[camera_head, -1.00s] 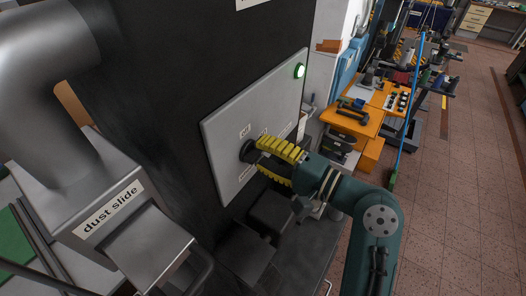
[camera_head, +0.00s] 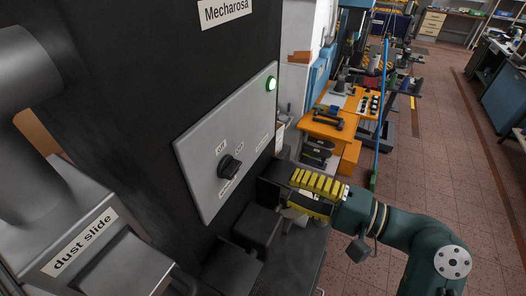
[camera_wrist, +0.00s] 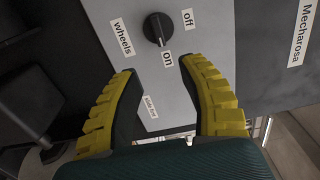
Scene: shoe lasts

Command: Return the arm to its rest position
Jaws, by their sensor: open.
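My gripper (camera_head: 293,190) has yellow ribbed fingers and a dark green arm behind it. It is open and empty, in front of and to the right of the grey control panel (camera_head: 205,157). The wrist view shows both fingers (camera_wrist: 155,85) spread apart with nothing between them. The black rotary knob (camera_head: 229,167) on the panel is clear of my fingers. In the wrist view the knob (camera_wrist: 158,29) sits beyond the fingertips, among labels reading "wheels", "on" and "off". A green lamp (camera_head: 271,83) is lit at the panel's upper right.
The black machine body (camera_head: 120,70) stands behind the panel. A "dust slide" housing (camera_head: 75,225) is at the lower left. Dark boxes (camera_head: 257,227) lie below the panel. An orange bench (camera_head: 328,128) stands behind my arm. Tiled floor (camera_head: 450,170) is open at the right.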

